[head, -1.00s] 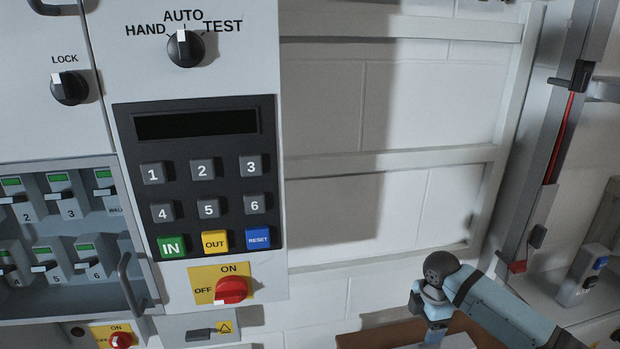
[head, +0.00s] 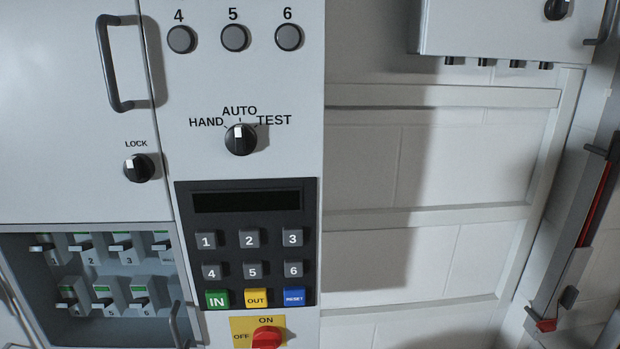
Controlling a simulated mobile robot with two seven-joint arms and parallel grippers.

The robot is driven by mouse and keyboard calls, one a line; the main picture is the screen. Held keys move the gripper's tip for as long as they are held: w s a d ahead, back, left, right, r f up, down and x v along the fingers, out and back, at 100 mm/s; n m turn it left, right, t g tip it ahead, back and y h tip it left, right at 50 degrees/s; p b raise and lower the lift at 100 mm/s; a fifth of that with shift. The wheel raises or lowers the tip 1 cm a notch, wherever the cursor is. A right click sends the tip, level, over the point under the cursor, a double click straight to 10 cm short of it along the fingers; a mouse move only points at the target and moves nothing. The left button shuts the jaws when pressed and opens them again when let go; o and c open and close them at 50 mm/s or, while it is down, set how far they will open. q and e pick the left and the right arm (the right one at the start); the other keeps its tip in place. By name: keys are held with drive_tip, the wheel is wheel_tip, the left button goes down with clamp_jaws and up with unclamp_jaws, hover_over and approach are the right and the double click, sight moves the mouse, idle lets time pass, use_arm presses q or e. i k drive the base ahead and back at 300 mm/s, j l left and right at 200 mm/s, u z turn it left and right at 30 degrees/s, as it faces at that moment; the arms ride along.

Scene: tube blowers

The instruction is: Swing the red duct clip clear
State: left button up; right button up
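A grey upright duct (head: 562,285) runs along the right edge of the head view, tilted in the picture. A long red strip (head: 596,205) shows inside it. A small red piece (head: 546,325) sits at its lower end, next to a dark tab (head: 569,297). I cannot tell for sure which red part is the duct clip. A black latch-like part (head: 596,151) is at the strip's upper end. Neither of my grippers is in view.
A grey cabinet with a keypad (head: 249,245), a mode knob (head: 240,139) and a red rotary switch (head: 267,337) fills the left. A door handle (head: 115,63) sticks out. A grey box (head: 505,28) hangs at upper right. The framed wall between is clear.

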sight(545, 326)
drive_tip(key=z, duration=1.45)
drive_tip(key=l+u, duration=0.1)
drive_tip(key=l, duration=0.35)
drive_tip(key=k+l, duration=0.1)
drive_tip(key=l, duration=0.35)
drive_tip(key=i+l+u, duration=0.15)
drive_tip(key=l, duration=0.2)
drive_tip(key=l+u, duration=0.1)
drive_tip(key=l, duration=0.25)
drive_tip(key=i+l+u, duration=0.15)
drive_tip(key=l, duration=0.2)
drive_tip(key=i+l+u, duration=0.1)
drive_tip(key=l, duration=0.25)
drive_tip(key=i+l+u, duration=0.1)
drive_tip(key=l, duration=0.25)
drive_tip(key=i+l+u, duration=0.15)
drive_tip(key=l, duration=0.2)
